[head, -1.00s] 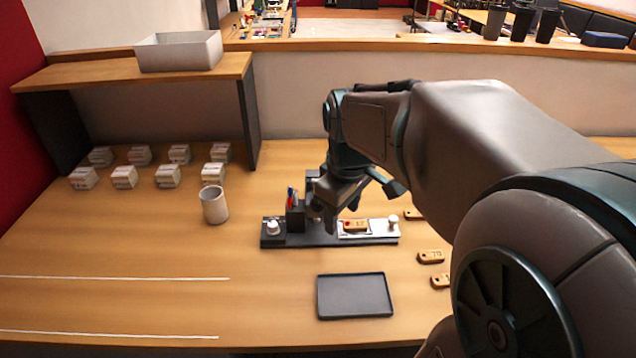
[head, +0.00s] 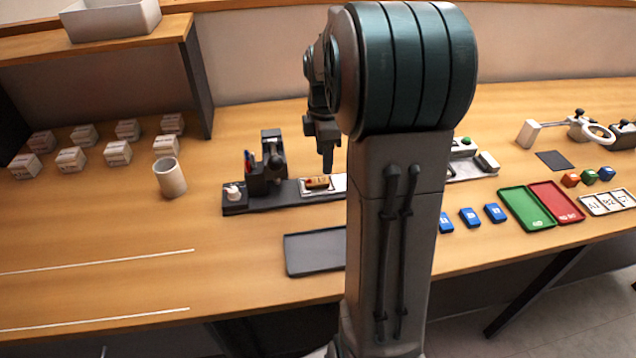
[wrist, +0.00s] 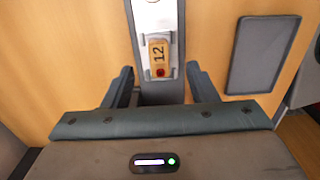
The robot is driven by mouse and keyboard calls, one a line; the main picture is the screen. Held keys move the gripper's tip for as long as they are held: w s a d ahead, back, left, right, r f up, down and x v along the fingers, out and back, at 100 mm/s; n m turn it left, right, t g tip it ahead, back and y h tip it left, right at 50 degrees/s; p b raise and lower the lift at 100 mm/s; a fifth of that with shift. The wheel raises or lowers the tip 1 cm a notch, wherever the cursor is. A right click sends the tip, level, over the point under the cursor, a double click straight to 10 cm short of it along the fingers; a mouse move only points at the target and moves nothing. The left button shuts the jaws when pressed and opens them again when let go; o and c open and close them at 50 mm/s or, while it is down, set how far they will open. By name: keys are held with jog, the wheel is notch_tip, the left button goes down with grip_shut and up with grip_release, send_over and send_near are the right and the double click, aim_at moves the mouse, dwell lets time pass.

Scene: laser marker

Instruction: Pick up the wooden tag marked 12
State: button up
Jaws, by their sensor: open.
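The wooden tag marked 12 (wrist: 158,55) lies in the white holder of the laser marker, with a red dot at one end. It also shows in the head view (head: 317,182), on the white plate of the marker's dark base. My gripper (wrist: 158,78) is open and empty. Its two fingers stand on either side of the marker's rail in the wrist view, with the tag beyond and between them. In the head view my gripper (head: 326,165) hangs close above the tag. My arm hides the right end of the marker.
The laser marker (head: 262,188) has an upright post beside the tag. A dark tray (head: 312,252) lies in front. A white cup (head: 170,178) and several white boxes (head: 70,160) stand left. Blue tags (head: 469,217), a green tray (head: 526,208) and a red tray (head: 557,203) lie right.

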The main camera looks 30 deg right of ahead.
aim_at(321, 180)
jog(key=shift+w+a+f, duration=0.1)
jog(key=shift+a+f, duration=0.05)
jog(key=shift+f, duration=1.55)
jog(key=shift+w+a+f, duration=0.1)
jog(key=shift+a+f, duration=0.05)
jog(key=shift+f, duration=1.5)
jog(key=c, duration=1.1)
jog(key=shift+c, duration=0.2)
